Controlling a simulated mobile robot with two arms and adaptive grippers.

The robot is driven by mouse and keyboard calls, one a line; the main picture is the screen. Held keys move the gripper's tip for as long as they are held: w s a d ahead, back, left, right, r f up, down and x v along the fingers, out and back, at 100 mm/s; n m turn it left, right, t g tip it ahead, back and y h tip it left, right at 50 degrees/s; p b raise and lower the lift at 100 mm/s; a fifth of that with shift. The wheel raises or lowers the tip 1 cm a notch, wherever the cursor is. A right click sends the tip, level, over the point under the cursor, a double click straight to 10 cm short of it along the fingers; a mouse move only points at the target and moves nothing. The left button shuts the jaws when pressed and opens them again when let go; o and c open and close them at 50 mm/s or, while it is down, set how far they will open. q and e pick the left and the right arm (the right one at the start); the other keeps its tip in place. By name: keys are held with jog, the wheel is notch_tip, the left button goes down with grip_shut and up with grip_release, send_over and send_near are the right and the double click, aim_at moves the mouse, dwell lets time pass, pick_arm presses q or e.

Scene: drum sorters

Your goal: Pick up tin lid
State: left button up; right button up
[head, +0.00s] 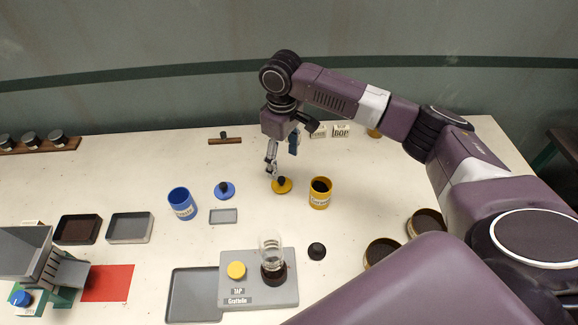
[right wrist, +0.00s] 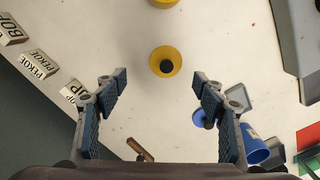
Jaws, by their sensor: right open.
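A yellow tin lid (head: 282,186) with a dark knob lies on the white table beside an open yellow tin (head: 320,194) with dark contents. My right gripper (head: 272,171) points down just above and slightly left of this lid. In the right wrist view my right gripper (right wrist: 158,86) is open and empty, and the yellow lid (right wrist: 165,62) shows between and beyond the fingertips. A blue lid (head: 224,190) with a dark knob lies farther left, near an open blue tin (head: 182,203). My left gripper is not in view.
A small grey tray (head: 223,216) lies near the blue lid. A grey board (head: 250,296) holds a yellow disc and a glass vessel. A dark knobbed piece (head: 317,251) and round dark-filled containers (head: 381,252) stand to the right. Label blocks (head: 341,130) stand at the back.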

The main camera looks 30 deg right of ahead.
aim_at(281, 178)
jog(key=shift+s+a+f+p, duration=0.1)
jog(key=shift+a+f+p, duration=0.1)
jog(key=shift+f, duration=0.4)
jog(key=shift+s+a+f+p, duration=0.1)
jog(key=shift+f+p, duration=0.1)
jog(key=shift+f, duration=0.4)
jog(key=f, duration=0.2)
jog(key=f+p, duration=0.1)
jog(key=f, duration=0.1)
jog(key=shift+a+f+p, duration=0.2)
jog(key=shift+f+p, duration=0.05)
jog(key=shift+p, duration=0.05)
jog(key=shift+f, duration=0.3)
jog(key=c, duration=1)
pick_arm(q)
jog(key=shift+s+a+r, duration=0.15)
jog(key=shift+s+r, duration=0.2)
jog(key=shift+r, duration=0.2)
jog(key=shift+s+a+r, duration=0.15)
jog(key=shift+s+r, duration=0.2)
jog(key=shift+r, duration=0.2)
pick_arm(e)
jog(key=shift+r, duration=0.15)
